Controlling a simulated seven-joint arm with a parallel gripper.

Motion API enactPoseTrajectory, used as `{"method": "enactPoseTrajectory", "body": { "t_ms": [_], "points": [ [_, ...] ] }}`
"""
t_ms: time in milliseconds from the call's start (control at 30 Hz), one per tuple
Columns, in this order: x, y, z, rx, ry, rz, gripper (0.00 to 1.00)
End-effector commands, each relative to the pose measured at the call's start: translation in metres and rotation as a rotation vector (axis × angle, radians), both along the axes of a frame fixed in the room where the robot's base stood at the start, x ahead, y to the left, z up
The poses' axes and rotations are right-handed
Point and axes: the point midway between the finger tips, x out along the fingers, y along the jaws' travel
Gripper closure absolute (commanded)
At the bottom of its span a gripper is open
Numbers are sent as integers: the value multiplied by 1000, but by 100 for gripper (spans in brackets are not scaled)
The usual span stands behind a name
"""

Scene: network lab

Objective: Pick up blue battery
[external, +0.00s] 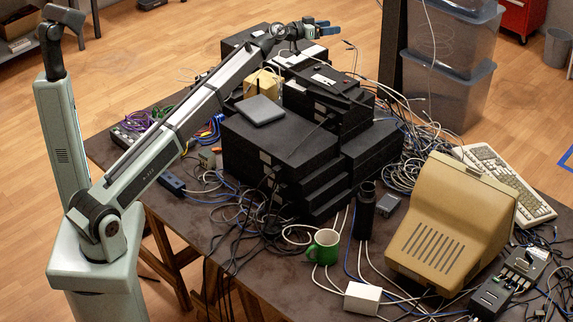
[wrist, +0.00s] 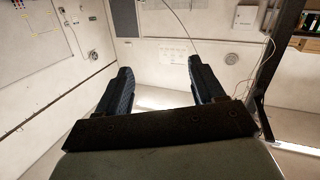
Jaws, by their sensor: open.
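No object is clearly recognisable as the blue battery. A small dark blue block (external: 172,182) lies near the left edge of the table, below my arm in the external view; I cannot tell if it is the battery. My gripper (external: 331,29) is raised above the far end of the table, beyond the stack of black boxes, and points to the right. In the wrist view my gripper (wrist: 158,72) is open, with two dark blue fingers wide apart and nothing between them. That view shows only walls and ceiling behind the fingers, no table objects.
Black boxes (external: 275,150) are stacked mid-table, with a grey slab (external: 260,110) on top. A green mug (external: 323,247), a dark cylinder (external: 364,212), a beige monitor (external: 450,220) and a keyboard (external: 508,185) stand or lie to the right. Loose cables cover much of the table (external: 225,242).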

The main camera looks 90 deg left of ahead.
Motion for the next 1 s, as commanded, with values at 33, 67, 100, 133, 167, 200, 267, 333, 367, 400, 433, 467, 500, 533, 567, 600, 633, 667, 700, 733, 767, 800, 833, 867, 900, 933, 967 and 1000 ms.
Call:
{"method": "enactPoseTrajectory", "body": {
  "t_ms": [33,67,100,133,167,200,267,333,367,400,433,467,500,533,567,600,633,667,700,733,767,800,833,867,900,933,967,1000],
  "points": [
    [-20,13,-17,-80,32,5,32],
    [-31,20,-27,-134,52,8,32],
    [-46,28,-41,-208,78,15,32],
    [-58,34,-51,-263,98,26,32],
    [-70,39,-61,-321,119,38,32],
    [-87,47,-75,-398,145,60,32],
    [-115,57,-95,-518,184,101,32],
    [-150,68,-118,-657,228,163,32],
    [-165,72,-128,-718,245,194,32],
    [-186,77,-140,-799,268,241,32],
    [-203,80,-150,-860,283,280,32],
    [-220,83,-159,-921,298,321,32],
    [-243,86,-170,-1000,317,381,32],
    [-260,88,-178,-1060,329,429,32],
    [-278,89,-186,-1119,339,479,32],
    [-301,90,-195,-1195,352,548,32],
    [-319,91,-202,-1250,360,603,32],
    [-335,91,-209,-1302,368,658,32],
    [-356,91,-217,-1367,375,733,32],
    [-370,90,-222,-1412,379,788,32],
    [-383,89,-228,-1455,383,845,32],
    [-399,88,-235,-1506,386,918,32],
    [-409,87,-240,-1539,389,971,32],
    [-417,86,-245,-1569,391,1023,32],
    [-426,85,-251,-1600,392,1090,32],
    [-430,84,-256,-1619,395,1137,32],
    [-433,84,-261,-1632,395,1181,32],
    [-433,84,-269,-1646,397,1237,32]
  ]
}}
